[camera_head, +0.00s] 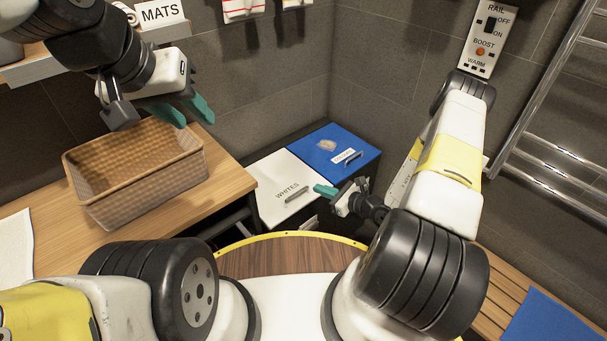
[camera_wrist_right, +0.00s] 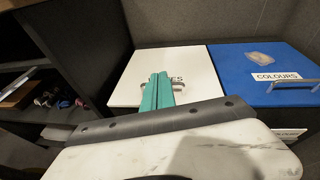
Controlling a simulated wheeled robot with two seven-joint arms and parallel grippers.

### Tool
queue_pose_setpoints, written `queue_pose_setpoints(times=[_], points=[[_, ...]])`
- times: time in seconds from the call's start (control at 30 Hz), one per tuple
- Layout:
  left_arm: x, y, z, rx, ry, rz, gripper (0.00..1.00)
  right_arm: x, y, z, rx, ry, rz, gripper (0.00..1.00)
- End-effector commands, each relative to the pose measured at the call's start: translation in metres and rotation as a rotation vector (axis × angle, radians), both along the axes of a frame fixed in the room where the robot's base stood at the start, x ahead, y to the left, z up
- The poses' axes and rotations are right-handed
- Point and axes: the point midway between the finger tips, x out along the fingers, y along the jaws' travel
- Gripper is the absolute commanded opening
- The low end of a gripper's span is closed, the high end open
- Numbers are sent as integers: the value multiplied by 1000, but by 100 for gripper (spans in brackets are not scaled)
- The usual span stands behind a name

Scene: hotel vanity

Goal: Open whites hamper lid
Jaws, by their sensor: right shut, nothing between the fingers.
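The whites hamper lid (camera_head: 284,181) is a white panel with the word WHITES and a grey bar handle (camera_head: 297,194). It lies flat and closed. It also shows in the right wrist view (camera_wrist_right: 195,66), where my fingers hide part of its label and handle. My right gripper (camera_head: 322,190) is shut and empty, its teal fingers close to the right of the handle. I cannot tell whether they touch it. My left gripper (camera_head: 196,116) is open and empty above the wicker basket's back edge.
The blue colours lid (camera_head: 336,142) adjoins the white lid and carries a small beige item (camera_head: 326,146). The wicker basket (camera_head: 140,190) stands on a wooden counter (camera_head: 226,186) at left. A towel rail (camera_head: 545,145) and a switch panel (camera_head: 487,38) are at right.

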Motion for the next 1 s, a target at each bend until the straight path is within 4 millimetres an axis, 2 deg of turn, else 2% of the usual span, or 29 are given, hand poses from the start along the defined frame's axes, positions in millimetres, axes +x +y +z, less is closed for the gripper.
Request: queue_pose_setpoints(times=[0.03,0.1,0.2,0.37,0.8,1.0], points=[[0,0,0,0,0,0,36,-7,-3,-23,17,38,-54,0],[0,0,0,0,0,0,36,-12,-8,-44,27,72,-114,0],[0,0,0,0,0,0,36,-17,-12,-62,34,101,-162,0],[0,0,0,0,0,0,36,-12,-8,-71,34,111,-179,0],[0,0,0,0,0,0,36,44,33,-95,33,109,-176,0],[0,0,0,0,0,0,36,56,41,-100,35,111,-178,0]])
